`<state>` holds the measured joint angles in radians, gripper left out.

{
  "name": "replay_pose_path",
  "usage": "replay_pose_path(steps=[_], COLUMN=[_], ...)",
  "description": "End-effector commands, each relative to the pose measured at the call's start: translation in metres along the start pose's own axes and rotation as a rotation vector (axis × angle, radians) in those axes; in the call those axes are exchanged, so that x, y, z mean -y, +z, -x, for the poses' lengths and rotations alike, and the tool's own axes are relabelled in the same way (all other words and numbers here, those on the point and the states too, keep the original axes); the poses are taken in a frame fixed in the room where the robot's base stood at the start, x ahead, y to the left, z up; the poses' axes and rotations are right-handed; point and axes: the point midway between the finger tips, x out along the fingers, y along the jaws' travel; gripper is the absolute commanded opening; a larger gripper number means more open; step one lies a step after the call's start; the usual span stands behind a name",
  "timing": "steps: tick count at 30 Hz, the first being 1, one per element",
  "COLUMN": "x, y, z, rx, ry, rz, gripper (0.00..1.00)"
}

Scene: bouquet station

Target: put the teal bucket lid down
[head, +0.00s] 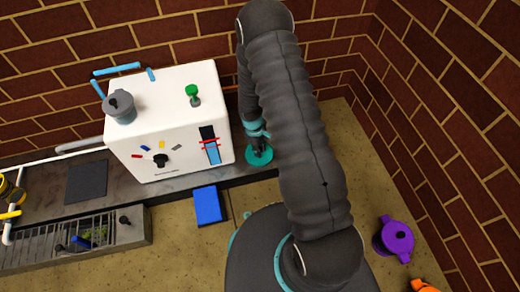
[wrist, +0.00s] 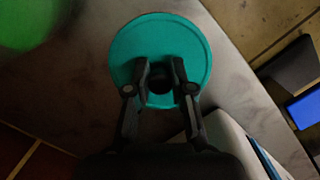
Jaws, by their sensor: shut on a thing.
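The teal bucket lid (head: 262,158) is a round disc with a dark knob, at the right of the white machine, over the end of the dark grey bench. It also shows in the wrist view (wrist: 160,27), face-on. My gripper (head: 258,146) is above the lid; in the wrist view its two fingers (wrist: 161,78) are closed on the dark knob at the lid's middle. I cannot tell whether the lid touches the bench or hangs just above it. No teal bucket is clearly visible.
The white machine (head: 165,120) stands close left of the lid, with a grey pot (head: 120,107) and green knob (head: 193,95) on top. A blue block (head: 209,205) lies in front. A purple pot (head: 397,238) is at right. A blurred green shape (wrist: 25,22) shows in the wrist view.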

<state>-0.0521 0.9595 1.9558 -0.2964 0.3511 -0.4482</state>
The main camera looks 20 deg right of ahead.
Motion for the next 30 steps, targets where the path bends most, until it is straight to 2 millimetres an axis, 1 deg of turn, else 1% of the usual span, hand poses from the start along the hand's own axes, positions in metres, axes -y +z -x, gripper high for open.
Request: replay_pose_path(steps=[6,7,8,9,18,22,26,30], x=[0.000,0.000,0.000,0.000,0.000,0.000,0.000,0.000], y=[0.000,0.000,0.000,0.000,0.000,0.000,0.000,0.000], z=[-0.005,-0.003,-0.003,-0.003,-0.002,0.005,0.024,0.053], rx=[0.001,0.001,0.001,0.001,0.001,0.000,-0.002,-0.002], ry=[-0.001,0.000,0.000,-0.001,-0.001,0.000,0.002,0.002], rz=[0.000,0.000,0.000,0.000,0.000,0.000,0.000,0.001], gripper=[0.00,0.30,0.37,0.47,0.48,0.48,0.48,0.48])
